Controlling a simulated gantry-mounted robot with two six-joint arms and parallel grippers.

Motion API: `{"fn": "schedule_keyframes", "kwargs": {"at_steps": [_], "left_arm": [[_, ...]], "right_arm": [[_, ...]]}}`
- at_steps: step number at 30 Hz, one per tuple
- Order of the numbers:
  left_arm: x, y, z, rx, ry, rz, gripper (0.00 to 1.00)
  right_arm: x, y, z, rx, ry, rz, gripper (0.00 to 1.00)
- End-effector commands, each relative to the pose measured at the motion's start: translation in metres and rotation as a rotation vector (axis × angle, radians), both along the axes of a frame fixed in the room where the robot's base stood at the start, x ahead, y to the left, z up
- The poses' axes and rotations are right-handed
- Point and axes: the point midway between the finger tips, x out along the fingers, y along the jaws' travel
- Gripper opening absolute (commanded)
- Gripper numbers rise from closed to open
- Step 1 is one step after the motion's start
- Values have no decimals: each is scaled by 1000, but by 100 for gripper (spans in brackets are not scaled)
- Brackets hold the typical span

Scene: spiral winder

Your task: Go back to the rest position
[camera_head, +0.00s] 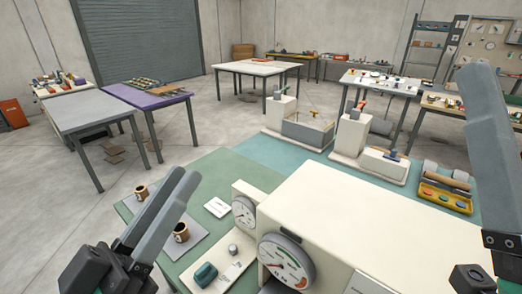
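My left gripper (190,172) comes in at the lower left, its two long grey fingers side by side and pointing up and right. It is above the bench's left part, with nothing seen between the fingers. How far apart the fingers are is hard to judge from this angle. Part of my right gripper (485,150) shows at the right edge as one large grey finger pointing up. Its other finger is not clearly seen, so its opening cannot be told. No held object shows at either gripper.
A cream machine housing with dials (285,262) fills the bench front between my grippers. Two brown cups (181,233) are close to the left gripper. Cream fixtures (383,165) and a yellow tray (444,201) stand farther back. Other tables (90,112) stand behind, with open floor between.

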Motion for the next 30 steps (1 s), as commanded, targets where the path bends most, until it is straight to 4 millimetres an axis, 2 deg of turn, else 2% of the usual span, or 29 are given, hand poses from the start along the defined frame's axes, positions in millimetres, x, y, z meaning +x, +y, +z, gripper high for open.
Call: {"fn": "schedule_keyframes", "kwargs": {"at_steps": [1,4,6,8,10,17,24,27,30], "left_arm": [[-11,7,35,20,-100,71,30],[-36,30,92,55,-275,255,30],[-55,55,120,77,-376,431,30],[-62,81,122,125,-406,614,30],[-60,82,163,155,-409,644,30],[-58,82,253,154,-405,638,30],[-58,82,370,153,-403,636,30],[-58,82,406,153,-403,636,30],[-58,82,426,154,-402,636,30]], "right_arm": [[0,0,0,0,0,0,100],[0,0,0,0,0,0,100],[0,0,0,0,0,0,100],[0,0,0,0,0,0,100],[1,0,40,0,3,0,100],[0,0,133,0,-1,0,100],[0,0,250,0,-1,0,100],[0,0,286,0,-1,0,100],[0,0,307,0,0,0,100]]}}
